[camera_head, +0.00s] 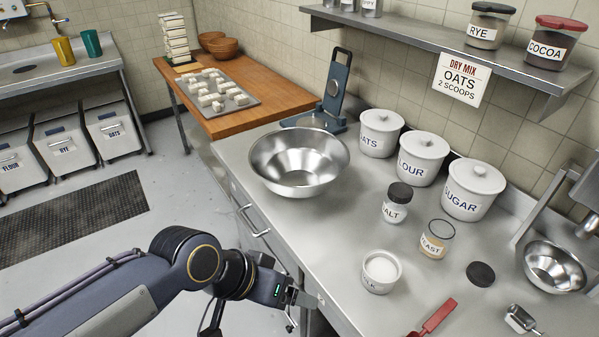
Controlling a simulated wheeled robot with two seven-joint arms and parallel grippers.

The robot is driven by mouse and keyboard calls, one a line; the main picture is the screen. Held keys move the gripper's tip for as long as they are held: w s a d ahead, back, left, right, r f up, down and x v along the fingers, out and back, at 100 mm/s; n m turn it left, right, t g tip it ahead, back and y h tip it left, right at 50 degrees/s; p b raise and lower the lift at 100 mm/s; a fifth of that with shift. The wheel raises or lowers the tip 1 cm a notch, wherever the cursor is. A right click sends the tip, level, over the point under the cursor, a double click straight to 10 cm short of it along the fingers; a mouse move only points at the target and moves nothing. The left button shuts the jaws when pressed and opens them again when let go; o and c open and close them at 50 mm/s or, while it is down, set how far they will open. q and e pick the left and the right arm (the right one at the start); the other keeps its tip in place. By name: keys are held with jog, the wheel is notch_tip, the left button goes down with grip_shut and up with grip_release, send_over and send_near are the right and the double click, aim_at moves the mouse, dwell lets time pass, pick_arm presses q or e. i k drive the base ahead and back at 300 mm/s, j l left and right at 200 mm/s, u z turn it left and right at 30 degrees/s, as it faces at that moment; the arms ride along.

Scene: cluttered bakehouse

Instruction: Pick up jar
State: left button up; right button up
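Several jars stand on the steel counter (330,225). The salt jar (396,207) is small with a black lid. The yeast jar (436,240) is glass and seems open. A dark round lid (481,274) lies to its right. A white open container (381,273), its label partly readable, holds white powder. My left gripper (302,298) is at the counter's front edge, left of the white container and apart from it. Nothing shows in it. Its fingers are small and seen at an angle, so I cannot tell whether it is open. My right gripper is not in view.
A large steel bowl (298,165) and a blue scale (335,95) stand behind. White oats (380,133), flour (421,160) and sugar (472,192) canisters line the wall. A red utensil (433,317), metal scoop (521,320) and small bowl (553,267) are at right.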

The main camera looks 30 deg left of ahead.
aim_at(437, 238)
jog(key=i+j, duration=0.15)
jog(key=j, duration=0.4)
jog(key=i+j+z, duration=0.1)
jog(key=j, duration=0.5)
jog(key=i+j, duration=0.1)
jog(key=j, duration=0.45)
jog(key=i+j+z, duration=0.1)
jog(key=j, duration=0.5)
